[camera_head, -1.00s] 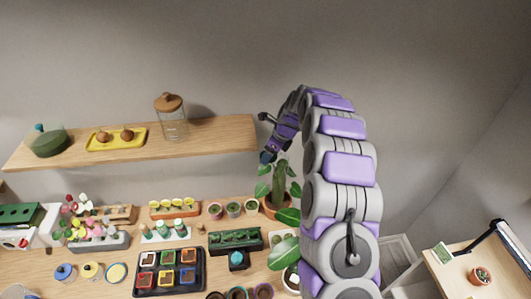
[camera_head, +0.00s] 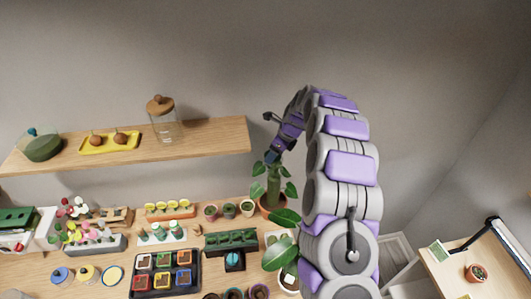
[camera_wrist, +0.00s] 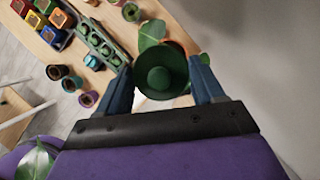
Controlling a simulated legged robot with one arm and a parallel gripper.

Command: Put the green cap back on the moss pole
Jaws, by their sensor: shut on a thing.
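The green cap (camera_wrist: 160,78), round with a raised knob, sits between the two blue fingers of my gripper (camera_wrist: 160,86) in the wrist view. My gripper is shut on it. In the head view my gripper (camera_head: 272,155) is at the top of the moss pole (camera_head: 273,186), a green upright post in a terracotta pot (camera_head: 272,205) with large leaves. The cap is too small to make out in the head view. In the wrist view the cap hides the pole, so I cannot tell whether they touch.
A wooden shelf (camera_head: 200,139) with a glass jar (camera_head: 162,122) is left of my gripper. The bench below holds several small pots, a black tray of colored pots (camera_head: 165,275) and a dark green planter (camera_head: 231,241). The wall behind is bare.

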